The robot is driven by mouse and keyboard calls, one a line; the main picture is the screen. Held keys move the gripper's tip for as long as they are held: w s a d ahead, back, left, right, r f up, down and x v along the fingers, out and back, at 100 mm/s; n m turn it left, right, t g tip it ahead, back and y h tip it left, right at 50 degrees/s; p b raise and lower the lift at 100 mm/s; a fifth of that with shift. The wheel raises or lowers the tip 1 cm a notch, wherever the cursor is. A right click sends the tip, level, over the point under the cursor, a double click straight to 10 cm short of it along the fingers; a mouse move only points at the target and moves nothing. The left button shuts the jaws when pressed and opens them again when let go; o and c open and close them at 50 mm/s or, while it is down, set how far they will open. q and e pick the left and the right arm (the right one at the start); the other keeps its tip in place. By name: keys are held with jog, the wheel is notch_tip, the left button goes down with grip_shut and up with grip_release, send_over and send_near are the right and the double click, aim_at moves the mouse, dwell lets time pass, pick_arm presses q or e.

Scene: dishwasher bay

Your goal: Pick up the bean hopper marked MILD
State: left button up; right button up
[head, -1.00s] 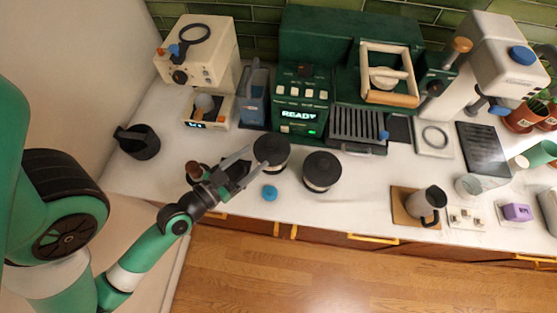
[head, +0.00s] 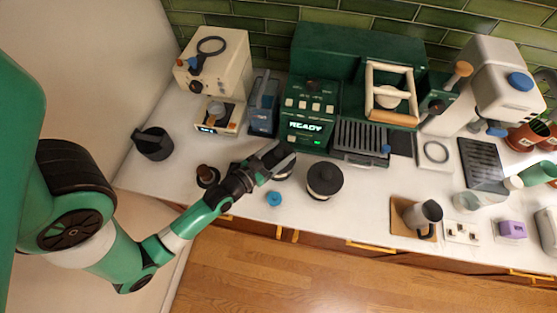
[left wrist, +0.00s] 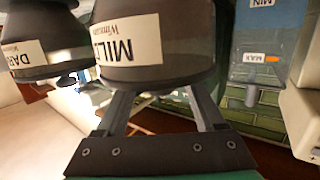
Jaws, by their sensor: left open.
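The bean hopper marked MILD (left wrist: 135,42) is a dark, rounded jar with a white label, upside down in the left wrist view. In the head view it is mostly hidden behind my left gripper (head: 277,158), with only part of the MILD hopper (head: 284,174) showing. My left gripper is open. In the left wrist view its fingers (left wrist: 160,98) reach up to the MILD hopper, one toward each side. I cannot tell whether they touch it. A similar hopper marked DARK (left wrist: 38,38) stands beside it, and in the head view the DARK hopper (head: 324,180) is to the right. My right gripper is not in view.
A blue knob-like piece (head: 274,199) lies near the counter's front edge. A blue water tank (head: 263,104) and the green machine reading READY (head: 309,126) stand behind. A dark-brown round piece (head: 207,176) stands left of the gripper.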

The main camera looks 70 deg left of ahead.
pick_arm(q)
jog(key=x, duration=0.2)
jog(key=shift+w+a, duration=0.1)
jog(key=shift+w, duration=0.2)
grip_shut()
jog(key=shift+r, duration=0.1)
dwell(1.0)
